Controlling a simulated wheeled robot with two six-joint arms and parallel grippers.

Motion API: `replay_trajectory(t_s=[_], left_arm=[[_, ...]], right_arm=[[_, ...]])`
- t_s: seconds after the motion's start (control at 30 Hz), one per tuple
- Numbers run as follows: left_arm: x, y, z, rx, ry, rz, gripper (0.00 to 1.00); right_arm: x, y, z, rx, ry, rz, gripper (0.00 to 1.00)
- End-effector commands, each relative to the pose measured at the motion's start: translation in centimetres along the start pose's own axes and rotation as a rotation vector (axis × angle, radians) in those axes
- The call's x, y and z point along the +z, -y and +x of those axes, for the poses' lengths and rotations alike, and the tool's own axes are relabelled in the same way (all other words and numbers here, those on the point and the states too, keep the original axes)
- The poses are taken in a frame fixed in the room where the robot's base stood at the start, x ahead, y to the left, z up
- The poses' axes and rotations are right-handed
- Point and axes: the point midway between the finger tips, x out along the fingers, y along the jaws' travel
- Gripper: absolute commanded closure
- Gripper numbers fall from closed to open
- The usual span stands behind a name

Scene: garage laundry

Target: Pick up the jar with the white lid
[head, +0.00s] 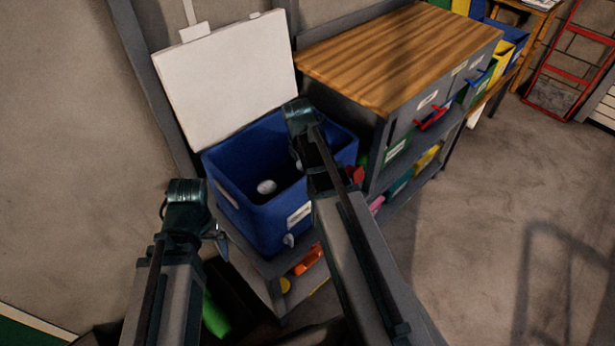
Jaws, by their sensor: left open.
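A small round white thing (266,187) lies at the bottom of the open blue bin (232,190). It may be the white lid of the jar seen from above; no jar body can be made out. My left gripper (221,243) is open, low beside the bin's front left side, outside it and apart from the white thing. My right arm reaches across the bin's right part. Its wrist is over the bin's right side, and its fingers are too dark and covered to read.
A white lid panel (229,82) stands raised behind the bin. A wood-topped cabinet (400,50) with drawers stands to the right. Orange (307,260) and green (214,315) things lie low below the bin. A red hand truck (568,65) stands far right. The right floor is clear.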

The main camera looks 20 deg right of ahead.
Motion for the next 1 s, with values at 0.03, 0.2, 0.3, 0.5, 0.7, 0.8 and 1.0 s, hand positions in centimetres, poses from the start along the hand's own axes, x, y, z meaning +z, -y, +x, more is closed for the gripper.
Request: replay_trajectory(t_s=[0.03, 0.2, 0.3, 0.5, 0.7, 0.8, 1.0], left_arm=[[0.0, 0.0, -0.1, 0.000, 0.000, 0.000, 0.00], [0.0, 0.0, -0.1, 0.000, 0.000, 0.000, 0.00], [0.0, 0.0, -0.1, 0.000, 0.000, 0.000, 0.00], [0.0, 0.0, -0.1, 0.000, 0.000, 0.000, 0.00], [0.0, 0.0, -0.1, 0.000, 0.000, 0.000, 0.00], [0.0, 0.0, -0.3, 0.000, 0.000, 0.000, 0.00], [0.1, 0.2, -1.6, 0.000, 0.000, 0.000, 0.00]], right_arm=[[0.0, 0.0, -0.1, 0.000, 0.000, 0.000, 0.00], [0.0, 0.0, -0.1, 0.000, 0.000, 0.000, 0.29], [0.0, 0.0, -0.1, 0.000, 0.000, 0.000, 0.47], [0.0, 0.0, -0.1, 0.000, 0.000, 0.000, 0.81], [0.0, 0.0, -0.1, 0.000, 0.000, 0.000, 0.81], [0.0, 0.0, -0.3, 0.000, 0.000, 0.000, 0.81], [0.2, 0.0, -1.6, 0.000, 0.000, 0.000, 0.81]])
